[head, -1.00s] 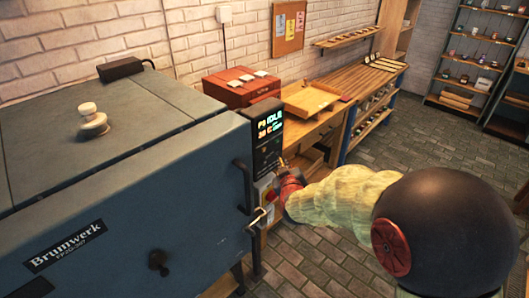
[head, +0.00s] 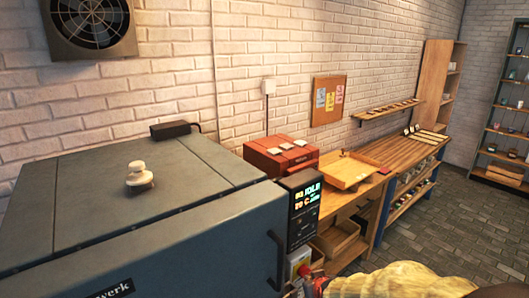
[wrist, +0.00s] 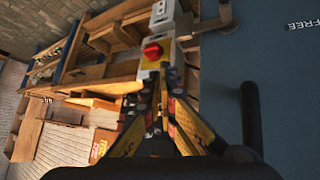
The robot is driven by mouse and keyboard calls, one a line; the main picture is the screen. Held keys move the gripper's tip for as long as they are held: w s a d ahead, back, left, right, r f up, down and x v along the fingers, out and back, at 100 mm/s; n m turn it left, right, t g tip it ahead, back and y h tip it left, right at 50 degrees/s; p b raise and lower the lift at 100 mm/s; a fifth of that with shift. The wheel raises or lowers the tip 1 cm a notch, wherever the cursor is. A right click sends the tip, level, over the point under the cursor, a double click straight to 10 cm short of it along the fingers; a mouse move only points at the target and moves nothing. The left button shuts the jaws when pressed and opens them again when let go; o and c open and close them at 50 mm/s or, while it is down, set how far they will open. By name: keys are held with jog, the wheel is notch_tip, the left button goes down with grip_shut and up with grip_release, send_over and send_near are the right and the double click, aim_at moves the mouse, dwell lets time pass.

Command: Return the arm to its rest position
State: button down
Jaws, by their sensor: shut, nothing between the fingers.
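My gripper (wrist: 163,98) is shut and empty in the wrist view, its black and yellow fingers together. Just beyond the fingertips is a red knob (wrist: 152,52) on a yellow and white switch box. In the head view my arm shows only at the bottom edge, right of the blue-grey kiln (head: 150,245), with a red part of the wrist beside the switch box (head: 298,262). The fingertips are hard to make out there. The kiln's lit display panel (head: 304,208) reads idle. The kiln's dark handle (head: 277,262) is left of the panel.
A red toolbox (head: 280,156) and a wooden tray (head: 348,172) stand on the wooden bench behind the kiln. A long workbench (head: 405,153) runs along the wall, with shelves (head: 497,130) at the far right. The paved floor (head: 440,218) at right is clear.

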jog(key=s+r+m+g, duration=0.1)
jog(key=s+r+g, duration=0.25)
jog(key=s, duration=0.85)
jog(key=s+r+m+g, duration=0.15)
jog(key=s+r, duration=0.35)
jog(key=s, duration=0.7)
jog(key=s+d+r+t, duration=0.1)
jog(key=s+d+r, duration=0.1)
jog(key=s+r, duration=0.4)
notch_tip(320, 180, up, 3)
jog(key=shift+s+d+f+t, duration=0.1)
jog(key=shift+s+d+t, duration=0.1)
jog(key=shift+s+t, duration=0.1)
